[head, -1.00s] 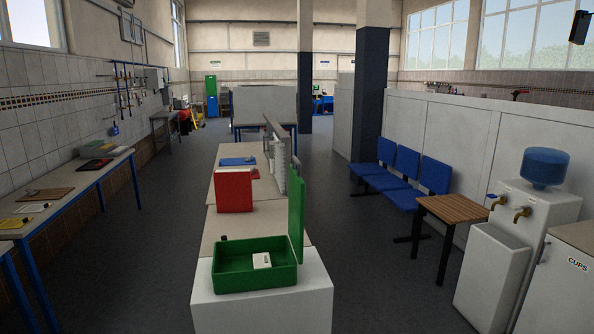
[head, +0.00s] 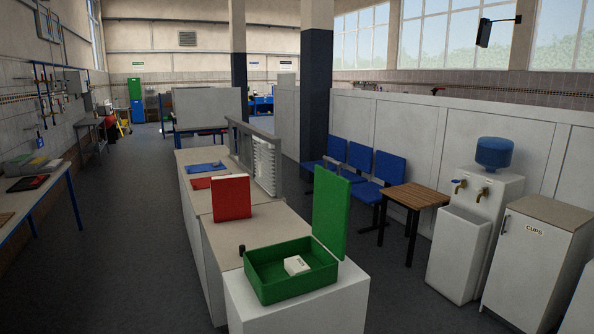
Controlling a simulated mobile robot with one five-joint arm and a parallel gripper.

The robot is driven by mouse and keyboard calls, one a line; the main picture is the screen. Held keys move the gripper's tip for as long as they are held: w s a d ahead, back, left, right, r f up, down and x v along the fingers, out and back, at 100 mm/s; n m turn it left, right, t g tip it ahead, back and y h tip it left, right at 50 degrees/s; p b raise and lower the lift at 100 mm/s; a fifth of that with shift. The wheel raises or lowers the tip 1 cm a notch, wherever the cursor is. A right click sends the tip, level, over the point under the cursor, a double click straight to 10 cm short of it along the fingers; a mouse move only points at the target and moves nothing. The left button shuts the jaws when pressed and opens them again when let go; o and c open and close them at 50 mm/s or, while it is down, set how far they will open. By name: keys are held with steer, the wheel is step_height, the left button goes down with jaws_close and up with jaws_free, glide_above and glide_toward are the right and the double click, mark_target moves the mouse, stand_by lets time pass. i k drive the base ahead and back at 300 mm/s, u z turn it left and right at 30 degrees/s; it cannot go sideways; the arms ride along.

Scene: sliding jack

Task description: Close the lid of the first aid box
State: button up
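The first aid box is a green open-topped box (head: 262,293) on the near end of a white counter, low in the middle of the head view. Its green lid (head: 331,212) stands upright along the box's right side, open. A small white packet (head: 296,265) lies inside the box. My gripper does not show in the head view.
A red upright box or binder (head: 231,198) stands behind on the counter (head: 268,224), with a small black object (head: 241,249) nearer. Blue chairs (head: 386,170), a wooden table (head: 414,197) and a water dispenser (head: 475,230) stand to the right. Floor is clear on the left.

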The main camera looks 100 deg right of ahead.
mark_target(332, 191)
steer(key=u, duration=0.2)
steer(key=i, duration=0.3)
steer(key=z, duration=4.35)
steer(key=k, duration=0.25)
steer(key=u, duration=0.2)
steer(key=i, duration=0.45)
steer(key=u, duration=0.05)
